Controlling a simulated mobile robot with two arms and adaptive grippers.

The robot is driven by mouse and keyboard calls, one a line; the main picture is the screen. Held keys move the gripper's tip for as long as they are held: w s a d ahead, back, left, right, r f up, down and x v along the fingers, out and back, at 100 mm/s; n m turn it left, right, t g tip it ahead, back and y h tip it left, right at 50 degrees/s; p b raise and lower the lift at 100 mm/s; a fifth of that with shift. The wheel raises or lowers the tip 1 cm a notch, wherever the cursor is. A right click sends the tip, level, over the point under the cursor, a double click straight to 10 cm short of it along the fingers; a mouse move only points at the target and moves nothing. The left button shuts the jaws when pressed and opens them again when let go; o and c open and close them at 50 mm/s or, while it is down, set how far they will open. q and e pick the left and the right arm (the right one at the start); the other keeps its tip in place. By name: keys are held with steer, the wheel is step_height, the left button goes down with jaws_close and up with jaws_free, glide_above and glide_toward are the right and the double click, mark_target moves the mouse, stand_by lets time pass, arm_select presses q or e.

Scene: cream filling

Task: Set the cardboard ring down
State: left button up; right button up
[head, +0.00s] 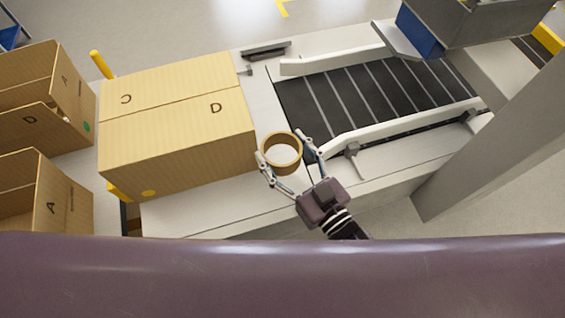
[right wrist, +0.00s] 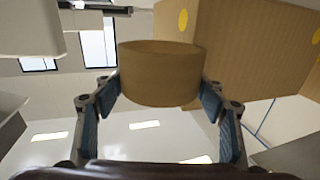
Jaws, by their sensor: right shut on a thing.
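The cardboard ring (head: 282,165) is a short tan tube, seen from above in the head view with its opening facing up. My right gripper (head: 284,158) is shut on it, one finger on each side of its outer wall. In the right wrist view the ring (right wrist: 160,75) sits between the two blue-padded fingertips of the gripper (right wrist: 161,100). It is by the near end of the conveyor, to the right of the large closed box. From these views I cannot tell its height over the pale work surface. My left gripper is not in view.
A large closed cardboard box (head: 180,145) stands left of the ring. Open boxes (head: 35,205) stand farther left. The black conveyor belt (head: 375,100) with white guide rails lies to the right. A bare strip of pale surface (head: 215,210) runs along the near edge.

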steer(key=shift+f+b, duration=0.3)
steer(key=shift+f, duration=2.9)
steer(key=shift+f, duration=0.2)
steer(key=o, duration=1)
steer(key=shift+r, duration=0.15)
